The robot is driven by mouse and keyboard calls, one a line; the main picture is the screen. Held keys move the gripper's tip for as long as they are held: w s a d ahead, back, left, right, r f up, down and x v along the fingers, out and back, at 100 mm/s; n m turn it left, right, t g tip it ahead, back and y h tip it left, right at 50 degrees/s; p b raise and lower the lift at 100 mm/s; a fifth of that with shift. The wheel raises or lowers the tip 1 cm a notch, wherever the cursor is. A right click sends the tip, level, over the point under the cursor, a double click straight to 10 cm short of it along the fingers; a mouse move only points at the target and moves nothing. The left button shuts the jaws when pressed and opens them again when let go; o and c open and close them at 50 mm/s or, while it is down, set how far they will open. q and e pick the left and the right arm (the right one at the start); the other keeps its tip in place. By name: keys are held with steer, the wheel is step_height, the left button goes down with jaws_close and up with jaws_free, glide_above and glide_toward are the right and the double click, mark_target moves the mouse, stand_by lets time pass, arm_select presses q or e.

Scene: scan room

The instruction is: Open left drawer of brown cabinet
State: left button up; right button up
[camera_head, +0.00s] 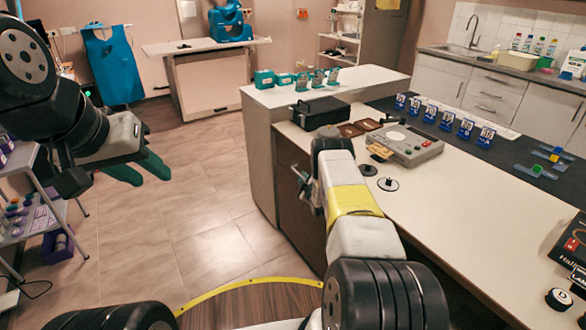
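The brown cabinet (290,158) stands under the near end of the white-topped desk, with part of its dark brown front showing. My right arm reaches over the desk edge and covers much of that front, so I cannot make out the left drawer clearly. My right gripper (308,190) is close to the brown front, mostly hidden behind its own wrist. I cannot tell whether it touches a handle. My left gripper (156,181), with teal fingers apart, hangs empty over the floor at the left, well away from the cabinet.
A white counter (375,78) with green boxes adjoins behind. A shelf cart (40,215) stands at the left. The tiled floor (200,205) between is clear.

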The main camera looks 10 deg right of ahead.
jaws_close()
stand_by(1.4)
